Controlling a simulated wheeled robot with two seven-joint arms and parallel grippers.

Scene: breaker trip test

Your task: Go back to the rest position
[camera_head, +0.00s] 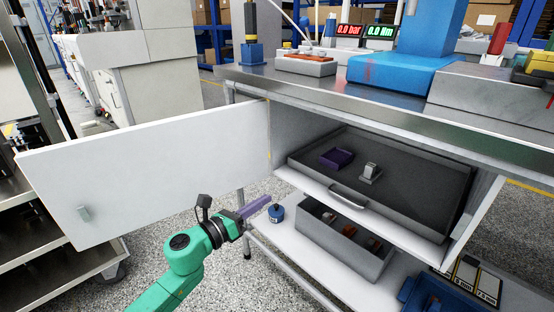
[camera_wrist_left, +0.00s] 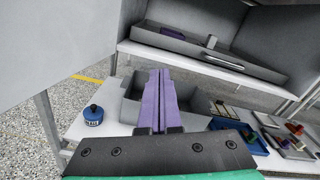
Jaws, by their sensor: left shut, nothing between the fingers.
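My left gripper (camera_head: 258,205) has purple fingers pressed together, with nothing between them. It is in front of the open cabinet, below the drawer and beside the open door, touching nothing that I can see. In the left wrist view its fingers (camera_wrist_left: 158,80) point ahead over the grey bin on the lower shelf. The green left arm comes up from the bottom of the head view. My right gripper is in neither view.
The white cabinet door (camera_head: 150,170) stands wide open at left. A grey drawer (camera_head: 420,205) holds a purple block (camera_head: 337,158) and a small metal piece (camera_head: 370,172). A blue round weight (camera_head: 276,213) and a grey bin (camera_head: 345,255) stand on the lower shelf. The workbench (camera_head: 330,92) is above.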

